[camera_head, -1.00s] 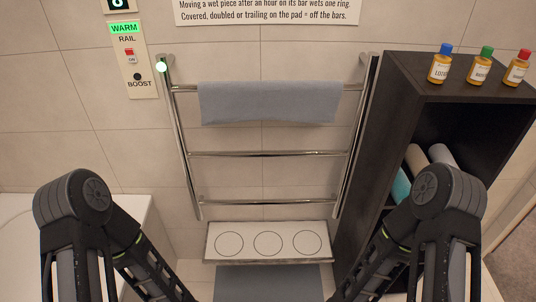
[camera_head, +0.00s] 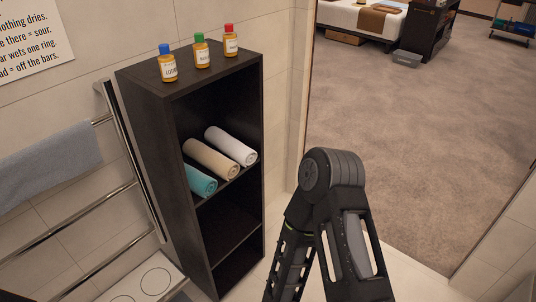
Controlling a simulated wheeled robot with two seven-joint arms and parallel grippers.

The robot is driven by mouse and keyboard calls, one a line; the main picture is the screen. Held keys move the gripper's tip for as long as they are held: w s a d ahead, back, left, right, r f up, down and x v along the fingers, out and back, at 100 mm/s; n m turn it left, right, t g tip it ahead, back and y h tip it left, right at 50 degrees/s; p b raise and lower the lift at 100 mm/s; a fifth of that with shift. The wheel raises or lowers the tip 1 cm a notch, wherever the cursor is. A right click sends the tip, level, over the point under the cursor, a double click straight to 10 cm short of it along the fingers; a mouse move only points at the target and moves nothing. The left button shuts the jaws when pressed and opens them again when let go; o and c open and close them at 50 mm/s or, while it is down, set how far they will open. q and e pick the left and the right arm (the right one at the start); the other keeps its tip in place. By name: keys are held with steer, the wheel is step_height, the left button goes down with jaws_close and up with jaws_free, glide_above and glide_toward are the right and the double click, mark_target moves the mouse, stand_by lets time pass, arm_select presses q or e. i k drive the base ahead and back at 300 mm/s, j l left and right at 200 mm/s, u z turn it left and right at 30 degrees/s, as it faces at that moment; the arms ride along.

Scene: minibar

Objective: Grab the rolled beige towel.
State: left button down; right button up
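The rolled beige towel (camera_head: 213,158) lies on a shelf inside the dark open cabinet (camera_head: 158,165). It sits between a rolled teal towel (camera_head: 201,181) on its left and a rolled white towel (camera_head: 231,146) on its right. Its near end faces the open front of the cabinet. My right arm stands in front and to the right of the cabinet, apart from the towels; its gripper is outside the picture, below the bottom edge.
Bottles with blue (camera_head: 167,65), green (camera_head: 202,52) and red (camera_head: 231,41) caps stand on the cabinet top. A towel rail (camera_head: 133,165) with a grey-blue towel (camera_head: 48,163) is at left. A white pad (camera_head: 146,284) lies below it. Carpeted floor (camera_head: 420,140) is open at right.

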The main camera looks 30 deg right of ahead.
mark_target(223, 168)
steer(key=z, duration=0.4)
steer(key=i+l+u, duration=0.1)
steer(key=l, duration=0.3)
steer(key=i+l, duration=0.25)
steer(key=l, duration=0.2)
steer(key=i+l+u, duration=0.15)
steer(key=l, duration=0.25)
steer(key=i+l, duration=0.15)
steer(key=l, duration=0.3)
steer(key=i+l+u, duration=0.15)
steer(key=l, duration=0.25)
steer(key=i+l+u, duration=0.1)
steer(key=l, duration=0.35)
steer(key=i+l, duration=0.15)
steer(key=l, duration=0.35)
steer(key=j+u, duration=0.05)
